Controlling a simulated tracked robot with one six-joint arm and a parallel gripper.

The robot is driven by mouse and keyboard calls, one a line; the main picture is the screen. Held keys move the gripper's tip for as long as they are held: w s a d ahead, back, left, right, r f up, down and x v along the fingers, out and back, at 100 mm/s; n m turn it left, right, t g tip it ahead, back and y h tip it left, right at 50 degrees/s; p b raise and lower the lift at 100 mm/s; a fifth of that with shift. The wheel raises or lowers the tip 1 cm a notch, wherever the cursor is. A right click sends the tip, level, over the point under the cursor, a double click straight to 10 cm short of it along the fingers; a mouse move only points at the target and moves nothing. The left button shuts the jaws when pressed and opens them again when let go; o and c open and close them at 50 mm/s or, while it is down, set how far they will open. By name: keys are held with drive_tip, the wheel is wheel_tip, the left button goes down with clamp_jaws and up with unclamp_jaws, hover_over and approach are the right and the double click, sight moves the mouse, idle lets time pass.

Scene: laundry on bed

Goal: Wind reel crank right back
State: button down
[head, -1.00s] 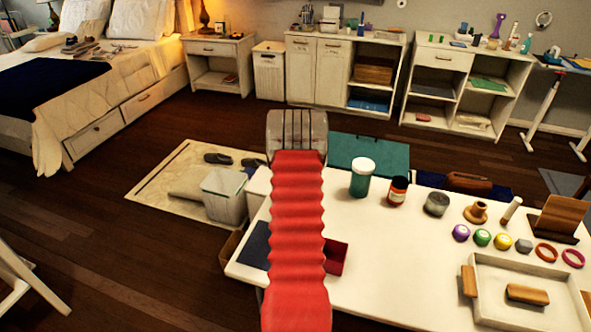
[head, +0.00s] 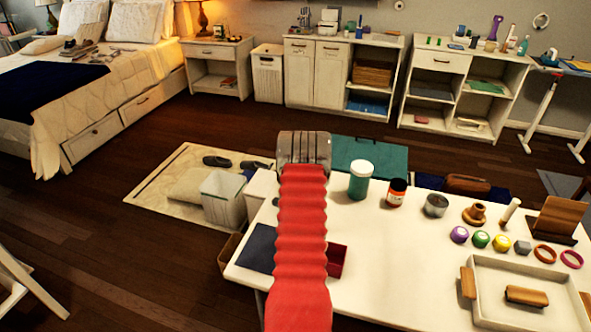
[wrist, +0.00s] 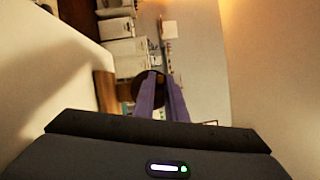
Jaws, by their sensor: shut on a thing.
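In the head view my red-sleeved arm reaches over the left end of the white table (head: 400,255), and its grey end hides what lies beyond it. My gripper (wrist: 160,74) shows in the wrist view as two purple fingers drawn close together at the tips. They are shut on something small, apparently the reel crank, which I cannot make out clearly. A dark brown round piece (wrist: 127,90), perhaps part of the reel, shows at the fingers, beside a wooden piece (wrist: 104,90). I cannot make out the reel or its crank in the head view.
On the table stand a green jar (head: 360,181), a red-labelled jar (head: 396,194), a grey round tin (head: 436,205) and a wooden spool (head: 474,215). A white tray (head: 480,300) lies front right. A dark red box (head: 337,260) is just right of my arm.

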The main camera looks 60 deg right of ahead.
drive_tip(key=shift+s+d+f+m+h, duration=0.1)
drive_tip(key=shift+s+m+h, duration=0.15)
drive_tip(key=shift+m, duration=0.45)
drive_tip(key=shift+s+f+m+h, duration=0.1)
drive_tip(key=shift+s+m+h, duration=0.15)
drive_tip(key=shift+m, duration=0.45)
drive_tip(key=shift+f, duration=0.1)
drive_tip(key=c, duration=1.8)
unclamp_jaws()
drive_tip(key=shift+w, duration=0.2)
drive_tip(key=shift+r, duration=0.2)
drive_tip(key=shift+r, duration=0.15)
wheel_tip(320, 180, up, 10)
drive_tip(key=shift+f, duration=0.2)
